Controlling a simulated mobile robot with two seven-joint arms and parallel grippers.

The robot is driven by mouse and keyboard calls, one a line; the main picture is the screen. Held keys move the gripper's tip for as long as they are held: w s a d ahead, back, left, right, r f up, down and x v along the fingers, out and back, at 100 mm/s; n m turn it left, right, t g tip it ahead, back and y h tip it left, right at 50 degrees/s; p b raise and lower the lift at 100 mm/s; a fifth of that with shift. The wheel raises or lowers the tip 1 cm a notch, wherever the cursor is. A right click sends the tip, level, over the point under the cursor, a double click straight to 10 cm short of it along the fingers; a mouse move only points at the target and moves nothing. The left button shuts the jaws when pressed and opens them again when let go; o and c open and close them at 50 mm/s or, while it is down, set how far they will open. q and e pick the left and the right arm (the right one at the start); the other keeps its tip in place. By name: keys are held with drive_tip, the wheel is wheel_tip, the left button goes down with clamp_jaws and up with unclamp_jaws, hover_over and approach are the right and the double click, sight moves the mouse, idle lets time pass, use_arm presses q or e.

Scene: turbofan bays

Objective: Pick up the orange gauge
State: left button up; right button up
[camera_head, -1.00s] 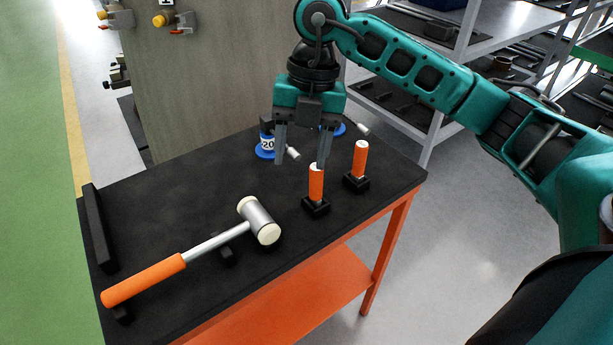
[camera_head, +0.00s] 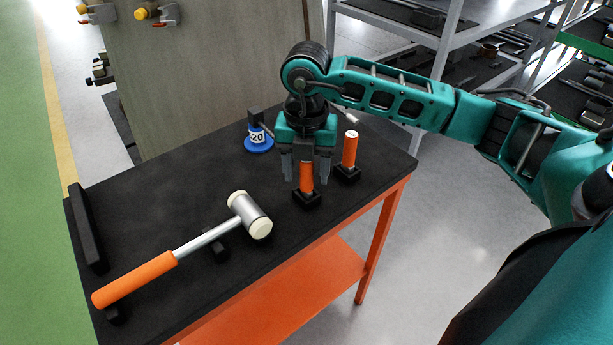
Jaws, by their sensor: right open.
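Two orange gauges stand upright in small black holders on the black table top. The nearer orange gauge (camera_head: 306,178) is in front, and the other orange gauge (camera_head: 350,150) stands just behind it to the right, with a pale top. My right gripper (camera_head: 306,176) is open and points down over the nearer gauge. Its fingers are on either side of that gauge, and its palm hides the gauge's top. Whether the fingers touch the gauge I cannot tell. My left gripper is not in view.
A mallet (camera_head: 252,215) with an orange handle lies on the table (camera_head: 150,215) at the left. A blue-based item marked 20 (camera_head: 257,138) stands behind the gripper. A grey panel (camera_head: 200,75) rises behind the table, with shelves (camera_head: 470,70) at the back right.

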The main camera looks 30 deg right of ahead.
drive_tip(key=shift+f, duration=0.9)
drive_tip(key=shift+c, duration=0.2)
clamp_jaws()
